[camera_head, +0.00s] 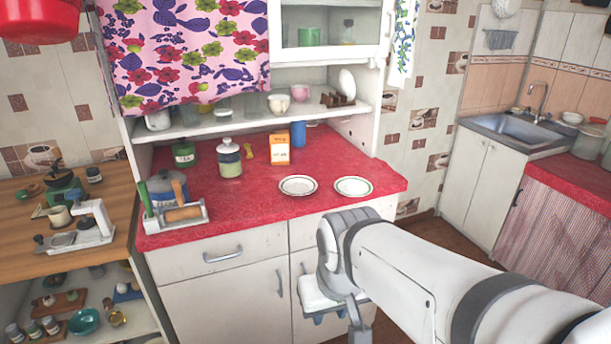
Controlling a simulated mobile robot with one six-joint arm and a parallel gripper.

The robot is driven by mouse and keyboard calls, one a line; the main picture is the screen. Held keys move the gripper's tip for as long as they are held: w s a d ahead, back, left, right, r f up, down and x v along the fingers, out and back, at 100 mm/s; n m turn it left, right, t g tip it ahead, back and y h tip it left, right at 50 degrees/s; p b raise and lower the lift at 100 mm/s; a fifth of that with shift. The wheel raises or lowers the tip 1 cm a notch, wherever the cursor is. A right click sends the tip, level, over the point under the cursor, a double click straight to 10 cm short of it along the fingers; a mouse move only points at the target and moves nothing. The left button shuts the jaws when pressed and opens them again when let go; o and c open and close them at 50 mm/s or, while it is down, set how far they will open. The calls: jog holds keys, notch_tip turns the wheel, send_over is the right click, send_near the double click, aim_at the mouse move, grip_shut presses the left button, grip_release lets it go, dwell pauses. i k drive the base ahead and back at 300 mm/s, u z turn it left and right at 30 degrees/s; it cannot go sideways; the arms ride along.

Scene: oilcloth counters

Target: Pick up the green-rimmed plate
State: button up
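Two small white plates lie flat on the red counter top (250,203) near its front edge. The right plate (353,187) has a thin dark rim line that looks greenish. The left plate (298,186) has a dark rim line too, and its colour is hard to tell at this size. The plates are side by side with a small gap. My gripper (338,322) hangs in front of the cabinet doors, below the counter edge and apart from both plates. My arm partly hides it, and its opening does not show clearly.
Behind the plates stand an orange box (279,149), a blue cup (298,134) and a lidded jar (229,158). A rack with a rolling pin (184,214) is at the left. A shelf (240,120) overhangs the back. The counter right of the plates is clear.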

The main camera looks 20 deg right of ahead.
aim_at(349, 186)
jog(key=z, duration=0.05)
jog(key=i, duration=1)
jog(key=u, duration=0.05)
